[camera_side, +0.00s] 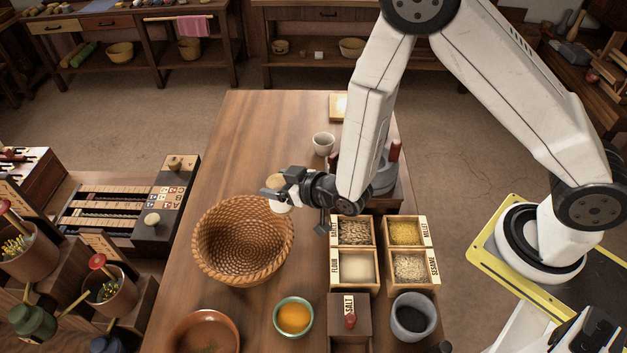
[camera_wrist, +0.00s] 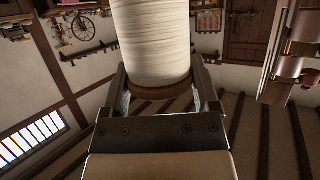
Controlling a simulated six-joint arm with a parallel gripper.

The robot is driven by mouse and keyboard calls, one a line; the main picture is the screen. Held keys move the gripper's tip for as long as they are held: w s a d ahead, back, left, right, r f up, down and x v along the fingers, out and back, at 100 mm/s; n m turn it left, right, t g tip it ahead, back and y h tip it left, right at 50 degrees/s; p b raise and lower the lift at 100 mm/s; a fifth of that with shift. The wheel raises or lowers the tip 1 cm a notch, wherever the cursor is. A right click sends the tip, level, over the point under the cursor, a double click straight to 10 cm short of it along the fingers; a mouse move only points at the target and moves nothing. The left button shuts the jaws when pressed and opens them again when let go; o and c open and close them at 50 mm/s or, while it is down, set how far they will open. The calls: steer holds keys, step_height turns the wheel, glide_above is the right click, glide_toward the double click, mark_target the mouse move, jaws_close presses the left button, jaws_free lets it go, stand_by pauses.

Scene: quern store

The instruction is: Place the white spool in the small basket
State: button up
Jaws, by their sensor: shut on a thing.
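The white spool (camera_wrist: 152,45) is between the two fingers of my gripper (camera_wrist: 160,92) in the wrist view, with its brown end towards the palm. In the side view my gripper (camera_side: 274,194) is shut on the spool (camera_side: 278,207), of which only a small pale part shows. The basket (camera_side: 243,241) is a round woven one on the table, and it looks empty. My gripper and the spool are at its upper right rim in the picture, apparently above the table. The exact height over the rim is hard to tell.
A box with grain compartments (camera_side: 383,216) stands right of the basket. A bowl of orange stuff (camera_side: 294,317), a brown dish (camera_side: 203,334) and a salt box (camera_side: 349,325) are in front. A white cup (camera_side: 323,144) stands behind. The table's far left is clear.

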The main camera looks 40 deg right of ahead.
steer(key=a+n+y, duration=0.2)
steer(key=a, duration=0.4)
steer(key=shift+s+a+f, duration=0.25)
steer(key=shift+s+f, duration=0.05)
steer(key=shift+f, duration=0.05)
steer(key=shift+f, duration=2.9)
steer(key=shift+f, duration=2.05)
steer(key=shift+f, duration=0.15)
steer(key=o, duration=1.1)
